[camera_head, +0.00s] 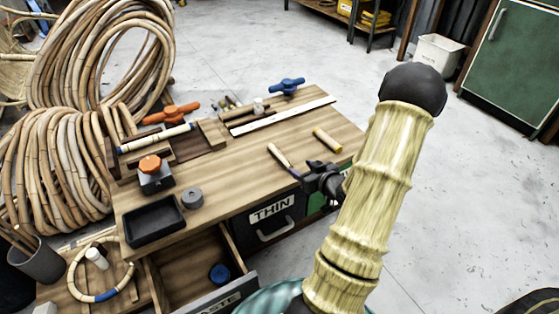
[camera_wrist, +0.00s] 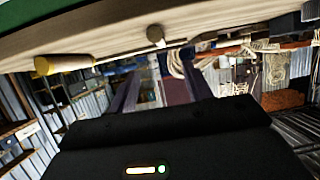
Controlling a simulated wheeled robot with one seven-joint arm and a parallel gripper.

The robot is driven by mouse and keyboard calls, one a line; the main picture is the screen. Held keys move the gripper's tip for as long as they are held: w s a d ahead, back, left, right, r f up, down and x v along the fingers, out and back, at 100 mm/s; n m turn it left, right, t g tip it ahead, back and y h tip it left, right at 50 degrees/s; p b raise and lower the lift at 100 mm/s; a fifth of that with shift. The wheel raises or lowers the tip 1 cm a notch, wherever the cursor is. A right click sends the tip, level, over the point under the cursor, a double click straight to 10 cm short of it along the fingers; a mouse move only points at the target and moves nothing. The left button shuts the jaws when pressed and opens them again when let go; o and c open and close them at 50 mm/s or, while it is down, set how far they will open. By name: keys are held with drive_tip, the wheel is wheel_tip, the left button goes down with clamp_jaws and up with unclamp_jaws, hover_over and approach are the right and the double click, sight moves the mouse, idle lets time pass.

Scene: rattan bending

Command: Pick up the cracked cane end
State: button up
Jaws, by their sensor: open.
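A short pale-yellow cane piece (camera_head: 327,139), which looks like the cane end, lies on the right part of the wooden bench top (camera_head: 240,165). No crack can be made out at this size. It also seems to be the yellow-ended piece (camera_wrist: 65,64) at the left of the wrist view. My gripper (camera_head: 308,180) is at the bench's right front edge, nearer the camera than the cane piece and apart from it. In the wrist view its two fingers (camera_wrist: 158,88) are spread with nothing held between them.
A wooden-handled tool (camera_head: 279,155) lies just left of the cane piece. A black tray (camera_head: 154,226), a grey round weight (camera_head: 192,198) and an orange-knobbed clamp (camera_head: 151,170) stand further left. An open drawer (camera_head: 190,272) holds a blue round thing. A drawer marked THIN (camera_head: 272,213) looks shut.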

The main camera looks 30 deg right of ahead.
sight(283, 158)
drive_tip(key=b+x, duration=0.3)
drive_tip(key=x, duration=0.4)
drive_tip(key=shift+w+f, duration=0.15)
drive_tip(key=shift+f, duration=0.15)
drive_tip(key=shift+w, duration=0.3)
drive_tip(key=b+x, duration=0.4)
drive_tip(key=shift+d+f, duration=0.1)
drive_tip(key=shift+f, duration=0.15)
drive_tip(key=shift+w+f, duration=0.1)
drive_tip(key=shift+w, duration=0.45)
drive_tip(key=c, duration=1.1)
